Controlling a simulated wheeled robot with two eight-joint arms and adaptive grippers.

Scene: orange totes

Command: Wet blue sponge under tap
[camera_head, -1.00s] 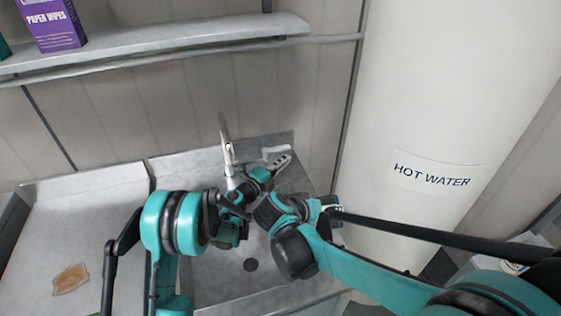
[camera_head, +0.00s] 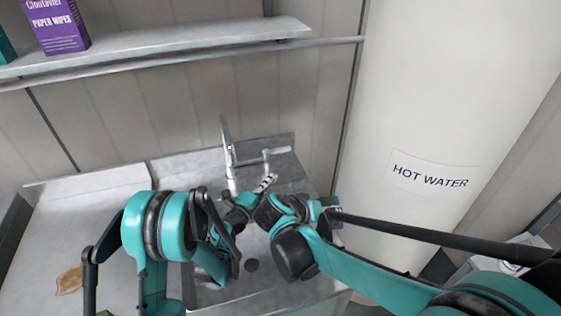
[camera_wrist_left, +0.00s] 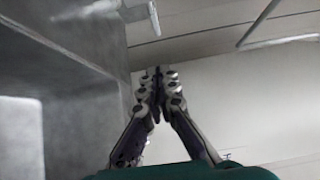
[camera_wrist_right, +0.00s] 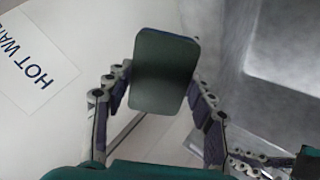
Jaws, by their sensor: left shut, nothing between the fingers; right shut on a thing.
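The sponge (camera_wrist_right: 165,75) shows in the right wrist view as a dark green-grey pad with a thin blue edge. My right gripper (camera_wrist_right: 163,88) is shut on it, with one finger at each side. In the head view this gripper is at the right side of the sink, and the sponge is mostly hidden there. The tap (camera_head: 229,160) stands at the back of the sink, with its lever (camera_head: 278,151) to the right. My left gripper (camera_head: 268,183) is shut and empty, just below the lever. Its closed fingers (camera_wrist_left: 157,78) also show in the left wrist view. I cannot tell whether water runs.
The metal sink (camera_head: 205,298) has a dark drain (camera_head: 251,265). A white hot water tank (camera_head: 430,110) stands close on the right. A shelf (camera_head: 180,45) with a purple paper wipes box (camera_head: 55,25) is above. A brown patch (camera_head: 70,280) marks the left counter.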

